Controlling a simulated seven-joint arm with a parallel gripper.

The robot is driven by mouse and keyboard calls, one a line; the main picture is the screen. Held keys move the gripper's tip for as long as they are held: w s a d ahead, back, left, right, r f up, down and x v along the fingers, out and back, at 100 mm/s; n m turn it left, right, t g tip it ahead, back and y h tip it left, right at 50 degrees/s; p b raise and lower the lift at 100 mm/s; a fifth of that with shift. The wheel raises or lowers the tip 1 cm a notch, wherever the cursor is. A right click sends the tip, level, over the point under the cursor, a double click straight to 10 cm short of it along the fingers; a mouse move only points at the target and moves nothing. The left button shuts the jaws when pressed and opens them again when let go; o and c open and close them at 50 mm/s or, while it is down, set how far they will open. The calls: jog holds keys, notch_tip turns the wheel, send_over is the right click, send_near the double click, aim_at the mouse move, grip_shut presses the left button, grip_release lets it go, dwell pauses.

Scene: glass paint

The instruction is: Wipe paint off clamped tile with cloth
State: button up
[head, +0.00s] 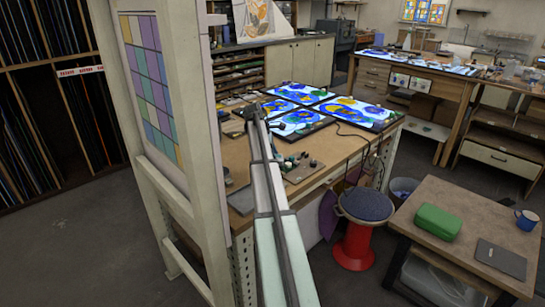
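My pale arm reaches from the bottom middle up over the wooden workbench (340,146). The arm's far end is near the bench's left part, small and dark, and I cannot make out gripper fingers or anything held there. I cannot pick out a clamped tile or a cloth for sure. A flat grey piece (240,200) lies at the bench's near left edge, partly beside my arm; I cannot tell what it is. A board with several small items (298,168) lies just right of my arm. Part of the bench is hidden behind the arm and the upright frame.
Lit panels with blue and yellow glass (358,112) cover the back of the bench. A tall pale frame with a coloured grid (150,85) stands close on the left. A red stool (358,235) and a low table (463,210) with a green case (438,222) stand right.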

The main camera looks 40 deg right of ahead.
jog(key=shift+a, duration=0.15)
jog(key=shift+s+a+f, duration=0.1)
jog(key=shift+a, duration=0.4)
jog(key=shift+d, duration=0.1)
jog(key=shift+d, duration=0.6)
jog(key=shift+r, duration=0.2)
jog(key=shift+r, duration=2.4)
